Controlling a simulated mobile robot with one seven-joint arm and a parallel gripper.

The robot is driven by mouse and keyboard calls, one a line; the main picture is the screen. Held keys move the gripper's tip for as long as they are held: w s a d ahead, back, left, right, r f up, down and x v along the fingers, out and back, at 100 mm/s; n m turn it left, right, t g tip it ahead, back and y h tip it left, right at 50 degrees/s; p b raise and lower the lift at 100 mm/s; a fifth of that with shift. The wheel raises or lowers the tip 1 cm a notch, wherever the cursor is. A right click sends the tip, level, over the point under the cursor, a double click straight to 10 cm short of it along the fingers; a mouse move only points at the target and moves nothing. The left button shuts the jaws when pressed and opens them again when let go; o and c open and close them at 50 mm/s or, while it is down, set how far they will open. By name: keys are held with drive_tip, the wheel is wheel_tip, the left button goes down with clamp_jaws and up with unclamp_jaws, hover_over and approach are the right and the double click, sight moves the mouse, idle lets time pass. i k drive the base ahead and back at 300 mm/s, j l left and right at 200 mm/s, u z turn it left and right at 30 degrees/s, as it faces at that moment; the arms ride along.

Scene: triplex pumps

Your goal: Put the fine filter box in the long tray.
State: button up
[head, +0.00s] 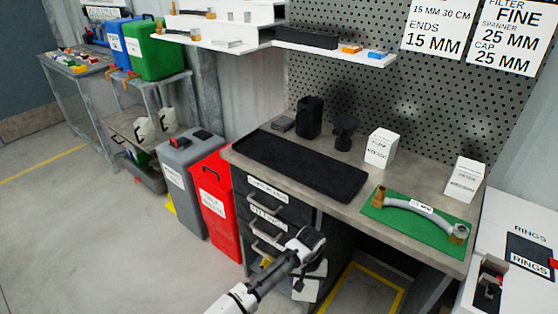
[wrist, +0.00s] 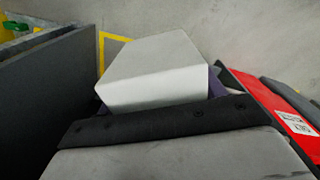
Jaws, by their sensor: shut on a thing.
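My gripper (head: 308,262) is in front of the bench's drawers, below the bench top, and shut on a white box. The white box (head: 307,288) shows partly under the gripper in the head view. In the wrist view the white box (wrist: 160,70) shows its pale blank faces and sits tilted beyond the dark gripper body; no lettering on it is readable. The long tray (head: 262,160) is black, shallow and empty, and lies on the bench top, above and behind my gripper.
Two white boxes (head: 380,148) (head: 464,179) stand on the bench. A hose on a green mat (head: 375,212) lies at the right. Black items (head: 309,116) stand behind the tray. A red bin (head: 215,200) and grey bin (head: 185,170) stand left of the drawers. A shelf (head: 340,55) overhangs the back.

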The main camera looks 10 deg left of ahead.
sight(257, 145)
drive_tip(key=i+l+u, duration=0.15)
drive_tip(key=u, duration=0.25)
drive_tip(key=i+l+u, duration=0.25)
drive_tip(key=u, duration=0.15)
drive_tip(key=i, duration=0.1)
